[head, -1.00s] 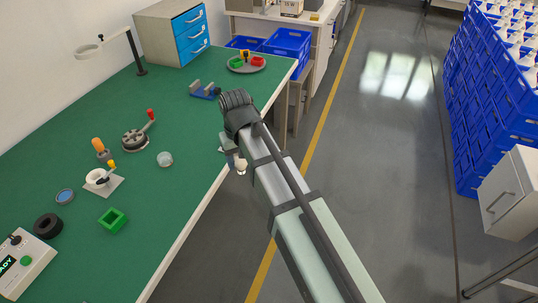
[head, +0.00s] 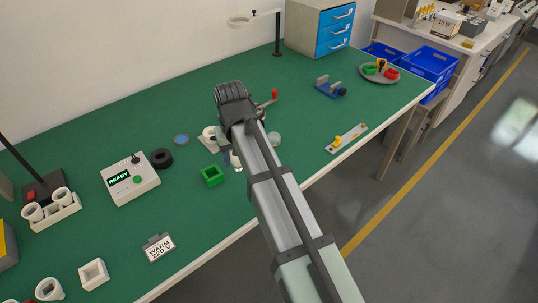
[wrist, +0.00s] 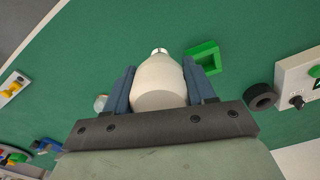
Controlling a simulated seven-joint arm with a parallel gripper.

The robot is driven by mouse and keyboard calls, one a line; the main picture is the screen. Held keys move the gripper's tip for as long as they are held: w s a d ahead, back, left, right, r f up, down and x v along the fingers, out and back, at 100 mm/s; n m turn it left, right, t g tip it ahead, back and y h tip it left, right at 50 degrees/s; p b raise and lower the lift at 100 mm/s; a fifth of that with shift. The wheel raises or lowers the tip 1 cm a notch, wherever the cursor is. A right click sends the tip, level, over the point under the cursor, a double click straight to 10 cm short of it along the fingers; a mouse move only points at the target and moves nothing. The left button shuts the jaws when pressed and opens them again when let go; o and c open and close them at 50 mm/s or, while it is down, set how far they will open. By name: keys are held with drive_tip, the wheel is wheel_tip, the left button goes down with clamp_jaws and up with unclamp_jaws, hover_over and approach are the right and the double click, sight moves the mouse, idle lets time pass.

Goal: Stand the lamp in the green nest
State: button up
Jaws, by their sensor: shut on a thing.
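My gripper (wrist: 159,68) is shut on the lamp, a cream-white bulb (wrist: 160,84) with a small metal tip, held between two blue-grey jaws. In the head view the lamp (head: 237,162) shows just below my wrist, partly hidden by my arm. The green nest (head: 212,175) is a small square open block on the green table, just left of the lamp in the head view. In the wrist view the nest (wrist: 203,52) lies just right of the lamp's tip, apart from it. The lamp's height above the table is hard to tell.
A black ring (head: 161,159) and a tester reading READY (head: 131,180) stand left of the nest. The table in front of the nest is mostly clear, with a WARM 220 V sign (head: 159,248).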

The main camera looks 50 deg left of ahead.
drive_tip(key=s+a+r+m, duration=0.2)
drive_tip(key=s+a, duration=0.3)
drive_tip(key=a, duration=0.3)
drive_tip(key=shift+s+r, duration=0.15)
approach(212, 175)
drive_tip(key=shift+d, duration=0.3)
idle(0.7)
drive_tip(key=shift+f, duration=1.65)
idle(2.3)
drive_tip(key=o, duration=1.4)
